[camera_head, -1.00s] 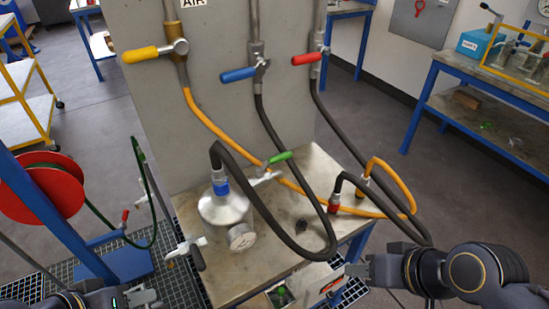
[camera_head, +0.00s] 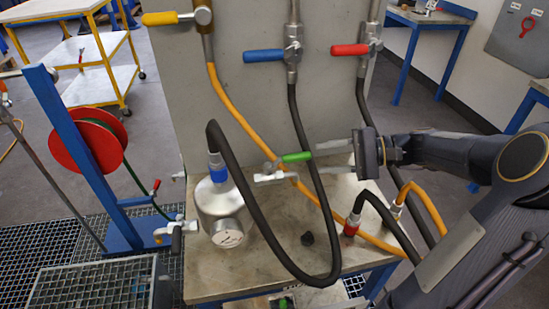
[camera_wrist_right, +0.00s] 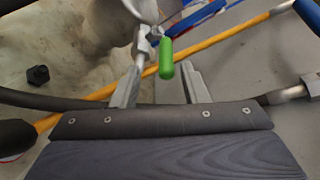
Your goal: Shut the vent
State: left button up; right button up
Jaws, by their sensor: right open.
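The metal vessel (camera_head: 218,207) stands on the bench with a round gauge (camera_head: 228,233) on its front. A valve with a green lever (camera_head: 297,157) sits on the pipe at its right; the lever lies nearly along the pipe in the head view. The green lever also shows in the right wrist view (camera_wrist_right: 166,58). My right gripper (camera_head: 318,158) is open, with its fingers pointing left at the green lever. In the right wrist view, the lever's end lies just beyond and between the fingertips (camera_wrist_right: 163,82); I cannot tell whether they touch. My left gripper is out of view.
A black hose (camera_head: 262,235) loops from the vessel top past the green lever. Yellow (camera_head: 160,18), blue (camera_head: 264,55) and red (camera_head: 350,50) valve levers are on the panel above. Another valve (camera_head: 176,232) is left of the vessel.

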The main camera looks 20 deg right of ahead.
aim_at(309, 156)
jog(key=shift+w+d, duration=0.35)
jog(key=shift+w, duration=0.05)
jog(key=shift+w+a, duration=0.2)
jog(key=x, duration=0.7)
jog(key=shift+a, duration=0.15)
jog(key=shift+c, duration=0.2)
grip_shut()
